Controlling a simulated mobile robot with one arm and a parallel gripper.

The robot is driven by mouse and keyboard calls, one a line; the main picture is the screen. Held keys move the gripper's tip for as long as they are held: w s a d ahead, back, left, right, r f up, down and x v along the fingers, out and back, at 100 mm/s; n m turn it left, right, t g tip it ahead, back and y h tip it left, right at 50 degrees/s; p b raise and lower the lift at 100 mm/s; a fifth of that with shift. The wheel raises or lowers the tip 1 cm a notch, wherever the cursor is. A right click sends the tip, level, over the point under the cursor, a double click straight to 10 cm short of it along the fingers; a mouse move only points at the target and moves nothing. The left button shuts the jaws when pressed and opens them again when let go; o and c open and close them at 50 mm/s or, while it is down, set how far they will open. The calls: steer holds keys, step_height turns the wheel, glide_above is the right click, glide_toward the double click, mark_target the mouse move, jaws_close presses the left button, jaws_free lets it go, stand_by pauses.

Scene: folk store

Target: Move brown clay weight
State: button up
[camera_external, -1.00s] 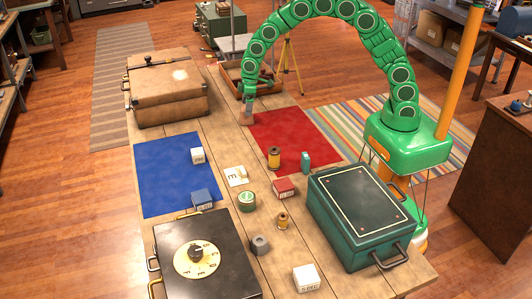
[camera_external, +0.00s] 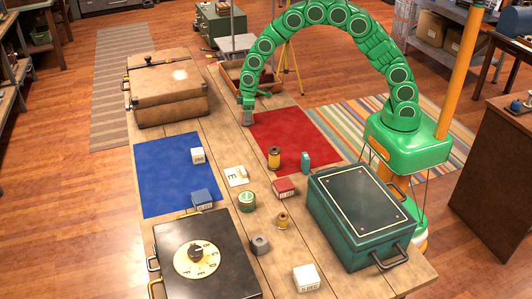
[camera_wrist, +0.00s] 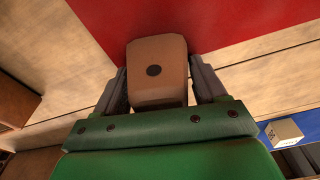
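The brown clay weight (camera_wrist: 157,88) is a tan-brown block with rounded corners and a dark round spot on its face. In the wrist view it sits between the two fingers of my gripper (camera_wrist: 159,85), which appear to press on both its sides. In the external view my gripper (camera_external: 247,117) is low over the wooden table, just left of the red mat (camera_external: 290,133). There its fingers mostly hide the weight. I cannot tell whether the weight touches the table.
A blue mat (camera_external: 165,180) lies at left. A brown case (camera_external: 165,95) stands behind it. A wooden tray (camera_external: 262,82) is at the back. Bare planks lie between the mats.

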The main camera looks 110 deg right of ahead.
mark_target(261, 148)
steer(key=c, duration=0.8)
steer(key=shift+o, duration=0.2)
steer(key=shift+a, duration=10)
steer(key=o, duration=1.4)
steer(key=shift+c, duration=0.2)
step_height(261, 148, up, 8)
steer(key=shift+s+f, duration=0.15)
steer(key=shift+s, duration=0.3)
